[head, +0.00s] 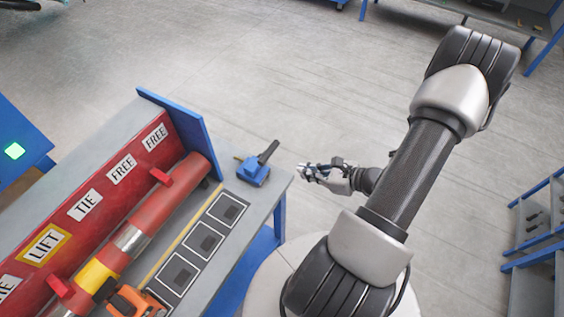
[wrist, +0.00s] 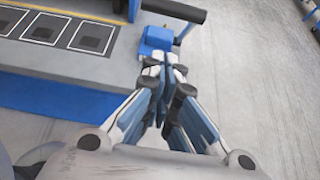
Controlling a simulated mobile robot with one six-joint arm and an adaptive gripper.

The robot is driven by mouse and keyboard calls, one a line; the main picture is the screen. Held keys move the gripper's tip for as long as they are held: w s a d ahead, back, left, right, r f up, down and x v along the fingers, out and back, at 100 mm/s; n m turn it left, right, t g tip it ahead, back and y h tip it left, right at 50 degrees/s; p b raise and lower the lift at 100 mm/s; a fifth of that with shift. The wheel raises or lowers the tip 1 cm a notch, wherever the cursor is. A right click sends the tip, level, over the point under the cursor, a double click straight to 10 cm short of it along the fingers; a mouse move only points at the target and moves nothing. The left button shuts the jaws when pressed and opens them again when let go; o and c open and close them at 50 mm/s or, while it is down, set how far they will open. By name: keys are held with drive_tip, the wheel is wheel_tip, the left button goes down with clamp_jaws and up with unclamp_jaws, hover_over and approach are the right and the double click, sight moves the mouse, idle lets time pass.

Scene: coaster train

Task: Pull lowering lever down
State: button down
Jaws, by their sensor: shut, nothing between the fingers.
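The lever unit is a small blue block (head: 253,172) with a dark handle (head: 268,152) at the right end of the grey bench. The handle slants up and to the right in the head view. The wrist view shows the blue block (wrist: 157,38) and the dark handle (wrist: 176,11) just beyond my fingers. My gripper (head: 305,172) is to the right of the block, past the bench edge, in the head view. It is shut and empty, and its fingertips show in the wrist view (wrist: 163,62). I cannot tell whether the fingertips touch the block.
The grey bench (head: 228,262) carries a red cylinder (head: 172,207) before a red panel labelled LIFT, TIE and FREE. An orange clamp-like part (head: 135,300) sits at the front. Outlined dark squares (head: 203,243) line the bench. A green light (head: 14,151) glows at left. Open floor lies beyond.

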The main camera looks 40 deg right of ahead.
sight(261, 159)
drive_tip(key=w+a+f, duration=0.1)
drive_tip(key=w+a, duration=0.2)
drive_tip(key=w, duration=0.5)
drive_tip(key=shift+w+f+b, duration=0.15)
drive_tip(key=shift+f+b, duration=0.1)
drive_tip(key=shift+b, duration=0.2)
drive_tip(key=shift+r, duration=0.1)
drive_tip(key=shift+w+a+r+g+p, duration=0.15)
drive_tip(key=shift+w+r+p, duration=0.1)
drive_tip(key=shift+w, duration=0.15)
drive_tip(key=shift+w+a+r+g+p, duration=0.15)
drive_tip(key=shift+w+p, duration=0.05)
drive_tip(key=shift+w, duration=0.15)
drive_tip(key=shift+d, duration=0.1)
